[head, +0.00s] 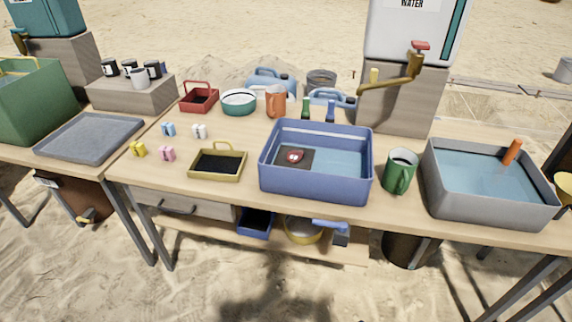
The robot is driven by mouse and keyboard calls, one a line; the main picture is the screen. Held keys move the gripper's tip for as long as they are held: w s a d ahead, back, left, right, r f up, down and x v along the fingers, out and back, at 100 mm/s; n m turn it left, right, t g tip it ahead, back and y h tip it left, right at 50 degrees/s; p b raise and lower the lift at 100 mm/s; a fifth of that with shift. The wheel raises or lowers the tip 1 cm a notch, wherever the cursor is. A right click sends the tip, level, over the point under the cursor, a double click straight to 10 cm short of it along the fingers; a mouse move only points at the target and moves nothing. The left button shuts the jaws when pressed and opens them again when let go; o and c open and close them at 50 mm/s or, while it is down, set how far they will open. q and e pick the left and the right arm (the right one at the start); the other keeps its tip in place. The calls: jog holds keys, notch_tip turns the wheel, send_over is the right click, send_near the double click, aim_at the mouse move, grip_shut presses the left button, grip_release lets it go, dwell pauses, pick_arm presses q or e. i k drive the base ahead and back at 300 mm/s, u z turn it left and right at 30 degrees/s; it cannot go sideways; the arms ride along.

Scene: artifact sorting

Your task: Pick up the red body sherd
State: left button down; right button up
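The basin appears to hold water. A dark mark shows on the sherd's face. Neither of my grippers shows in the head view.
A green mug (401,172) stands close to the basin's right side, and a grey basin (487,212) is farther right. A yellow-rimmed tray (217,177) is left of the blue basin. Two bottles (306,108) stand behind it. Bare tabletop (229,129) shows behind the tray.

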aim_at(294, 156)
jog(key=u, duration=1.75)
jog(key=i, duration=1.1)
jog(key=z, duration=0.25)
